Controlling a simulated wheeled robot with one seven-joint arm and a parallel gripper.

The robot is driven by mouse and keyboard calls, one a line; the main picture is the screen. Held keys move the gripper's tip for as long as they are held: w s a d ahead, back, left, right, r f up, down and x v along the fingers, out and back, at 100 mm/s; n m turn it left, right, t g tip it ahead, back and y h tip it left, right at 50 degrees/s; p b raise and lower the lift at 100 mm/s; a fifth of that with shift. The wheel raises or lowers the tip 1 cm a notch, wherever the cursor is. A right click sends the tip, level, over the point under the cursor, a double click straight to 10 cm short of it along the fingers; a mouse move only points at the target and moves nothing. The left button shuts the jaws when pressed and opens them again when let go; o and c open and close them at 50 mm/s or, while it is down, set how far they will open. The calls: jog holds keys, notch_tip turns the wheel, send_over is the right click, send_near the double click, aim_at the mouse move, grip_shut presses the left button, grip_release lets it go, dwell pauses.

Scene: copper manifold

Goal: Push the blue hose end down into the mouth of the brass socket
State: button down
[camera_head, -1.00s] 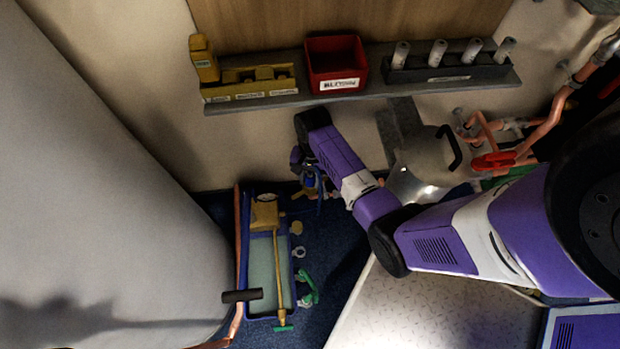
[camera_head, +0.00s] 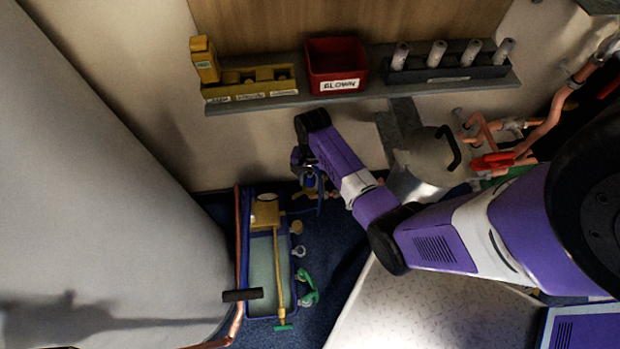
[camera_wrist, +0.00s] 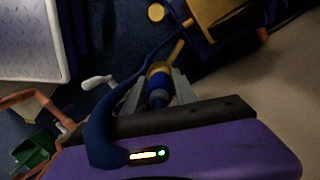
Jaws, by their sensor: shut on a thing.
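My gripper (camera_wrist: 157,94) is shut on the blue hose end (camera_wrist: 157,84), which sits between its two grey fingers in the wrist view. A brass ring (camera_wrist: 159,68), which looks like the socket's mouth, shows right beyond the hose end and in line with it. I cannot tell whether the hose end is inside the mouth or just above it. The dark blue hose (camera_wrist: 98,140) curves around the gripper's left side. In the head view my gripper (camera_head: 311,179) is low near the wall, and the socket there is too small and dark to make out.
A shelf (camera_head: 290,100) with a red bin (camera_head: 336,66) is above. A large pale cylinder (camera_head: 100,190) fills the left.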

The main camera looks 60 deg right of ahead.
jog(key=shift+f, duration=0.5)
dwell(0.3)
jog(key=c, duration=0.9)
grip_release()
jog(key=r+p, duration=0.1)
jog(key=r, duration=0.4)
jog(key=d+r+p, duration=0.1)
jog(key=r, duration=0.1)
jog(key=shift+w+r+p, duration=0.15)
jog(key=shift+r+p, duration=0.2)
jog(key=shift+r, duration=0.05)
